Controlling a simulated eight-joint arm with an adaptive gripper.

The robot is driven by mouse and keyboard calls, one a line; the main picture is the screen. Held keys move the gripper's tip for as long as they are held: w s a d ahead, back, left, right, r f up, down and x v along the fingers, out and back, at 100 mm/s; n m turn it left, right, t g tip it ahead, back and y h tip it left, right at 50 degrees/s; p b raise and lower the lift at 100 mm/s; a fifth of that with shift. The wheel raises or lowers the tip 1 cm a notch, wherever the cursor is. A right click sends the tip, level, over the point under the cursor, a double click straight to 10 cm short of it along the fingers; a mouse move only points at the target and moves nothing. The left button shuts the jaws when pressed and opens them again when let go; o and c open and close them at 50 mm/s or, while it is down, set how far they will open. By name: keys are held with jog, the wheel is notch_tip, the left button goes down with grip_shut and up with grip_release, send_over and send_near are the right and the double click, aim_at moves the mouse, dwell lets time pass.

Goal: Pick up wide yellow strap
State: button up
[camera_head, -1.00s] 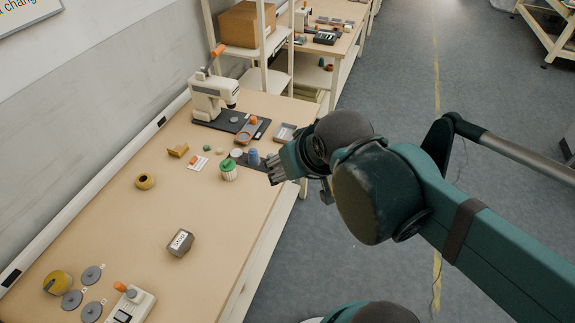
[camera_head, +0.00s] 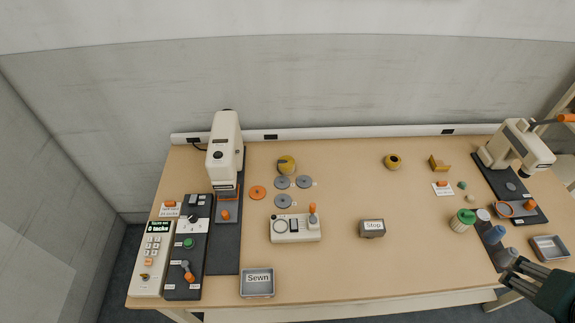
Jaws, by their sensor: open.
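No label marks the wide yellow strap, and I cannot tell for sure which yellow item it is. A larger yellow roll (camera_head: 286,165) with a dark mark sits at the back left of the table, above grey discs. A smaller yellow roll (camera_head: 393,161) with a dark centre hole stands at the back, right of the middle. A mustard-yellow notched piece (camera_head: 439,164) lies further right. My gripper (camera_head: 508,262) is at the table's front right, far from the larger roll. It is open and seems empty; its fingertips are small in view.
A tall cream machine (camera_head: 224,150) is at left.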

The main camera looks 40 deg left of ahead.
jog(key=shift+o, duration=0.8)
jog(key=w+a+r+n+g+y, duration=0.1)
jog(key=w+a+n+g, duration=0.15)
jog(key=w+a, duration=0.85)
jog(key=w+a+r+n+g+y, duration=0.1)
jog(key=w+a+n, duration=0.4)
jog(key=a, duration=1)
jog(key=n+g+h, duration=0.2)
jog(key=n+g, duration=0.2)
jog(key=n, duration=0.2)
send_over(285, 162)
jog(key=f, duration=2.4)
jog(key=shift+w+d+f, duration=0.15)
jog(key=shift+w+f, duration=0.15)
jog(key=shift+s+f, duration=0.15)
